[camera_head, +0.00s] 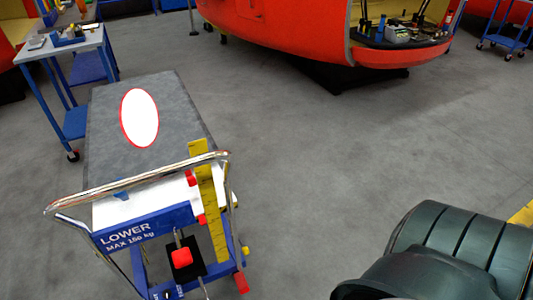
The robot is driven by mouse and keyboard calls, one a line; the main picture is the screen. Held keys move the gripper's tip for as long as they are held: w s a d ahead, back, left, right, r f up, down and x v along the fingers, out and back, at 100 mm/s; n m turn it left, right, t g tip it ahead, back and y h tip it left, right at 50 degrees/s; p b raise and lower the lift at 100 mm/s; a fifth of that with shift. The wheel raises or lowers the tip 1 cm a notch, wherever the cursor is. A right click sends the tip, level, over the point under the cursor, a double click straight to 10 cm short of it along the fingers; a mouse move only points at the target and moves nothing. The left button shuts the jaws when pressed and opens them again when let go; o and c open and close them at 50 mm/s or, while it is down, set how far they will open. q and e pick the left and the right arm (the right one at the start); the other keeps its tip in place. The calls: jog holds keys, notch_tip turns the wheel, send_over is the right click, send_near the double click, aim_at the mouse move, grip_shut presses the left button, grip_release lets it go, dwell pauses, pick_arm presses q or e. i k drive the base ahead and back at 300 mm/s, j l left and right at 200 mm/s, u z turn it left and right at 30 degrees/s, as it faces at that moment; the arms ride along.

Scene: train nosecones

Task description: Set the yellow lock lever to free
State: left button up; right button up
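A lift cart with a blue frame stands at the lower left, with a blue plate (145,228) lettered "LOWER MAX 150 kg". A tall yellow bar with dark marks (209,205) stands upright at its right side. A small yellow knob (245,252) shows low at the cart's right edge. I cannot tell which yellow part is the lock lever or how it is set. A red knob (182,258) sits on a black plate below the lettering. Neither of my grippers is in view. A dark rounded part of my arm fills the lower right.
The cart has a chrome push handle (140,181) and a grey top (101,145) with a white, red-rimmed oval. A blue tool trolley (75,122) stands behind it at left. A large red nosecone (290,35) is at the back. Grey floor right of the cart is clear.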

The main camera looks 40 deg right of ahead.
aim_at(245, 251)
jog(key=l, duration=2.65)
jog(key=i+u, duration=0.05)
jog(key=i, duration=0.1)
